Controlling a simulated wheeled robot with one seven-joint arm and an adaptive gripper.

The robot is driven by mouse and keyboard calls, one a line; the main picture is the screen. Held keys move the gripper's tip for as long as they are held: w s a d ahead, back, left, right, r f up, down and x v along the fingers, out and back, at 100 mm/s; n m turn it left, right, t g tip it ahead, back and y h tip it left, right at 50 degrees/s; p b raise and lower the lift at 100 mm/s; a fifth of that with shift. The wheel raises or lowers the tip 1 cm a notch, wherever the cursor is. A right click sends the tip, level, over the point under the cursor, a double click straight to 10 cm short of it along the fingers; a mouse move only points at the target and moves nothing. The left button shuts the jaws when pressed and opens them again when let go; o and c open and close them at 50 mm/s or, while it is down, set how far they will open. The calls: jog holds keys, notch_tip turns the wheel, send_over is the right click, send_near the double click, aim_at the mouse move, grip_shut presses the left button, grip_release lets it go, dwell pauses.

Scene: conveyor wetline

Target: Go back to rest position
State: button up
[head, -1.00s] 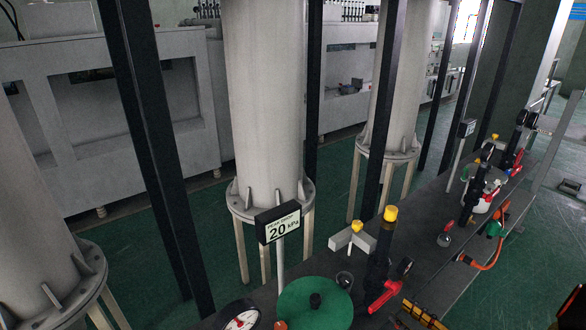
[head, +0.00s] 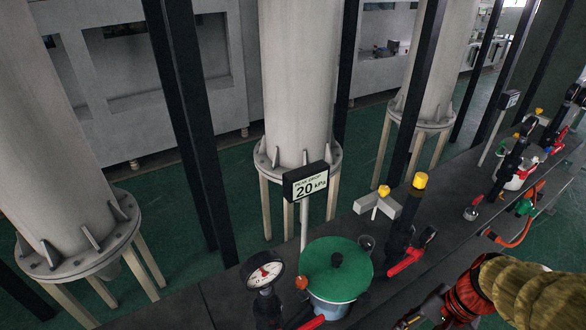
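A sleeved arm part, seemingly mine, shows at the lower right: a ribbed tan sleeve (head: 535,295) with a red ribbed section (head: 470,292) at its left end. Dark parts lie just left of the red section, low at the picture's bottom edge. My gripper's fingers cannot be made out there, so I cannot tell whether they are open or shut or hold anything. The arm part is over the front side of the dark bench (head: 215,300), right of the green-lidded pot (head: 325,262).
A dial gauge (head: 263,273) stands left of the pot, and a "20 kPa" display (head: 306,182) behind it. A yellow-capped black post (head: 402,222) and a red-handled valve (head: 406,261) stand to the right. An orange hose (head: 508,240) hangs farther right. Grey columns (head: 302,75) stand behind the bench.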

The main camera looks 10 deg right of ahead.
jog(key=w+a+r+n+t+h, duration=0.1)
jog(key=w+a+r+n+t, duration=0.1)
jog(key=a+r+n, duration=0.3)
jog(key=w+a+r+n+t+h, duration=0.2)
jog(key=a+r+n, duration=0.4)
jog(key=r, duration=0.5)
jog(key=shift+w+a+r+t+h, duration=0.15)
jog(key=shift+a+r+t+h, duration=0.15)
jog(key=shift+r+t, duration=0.1)
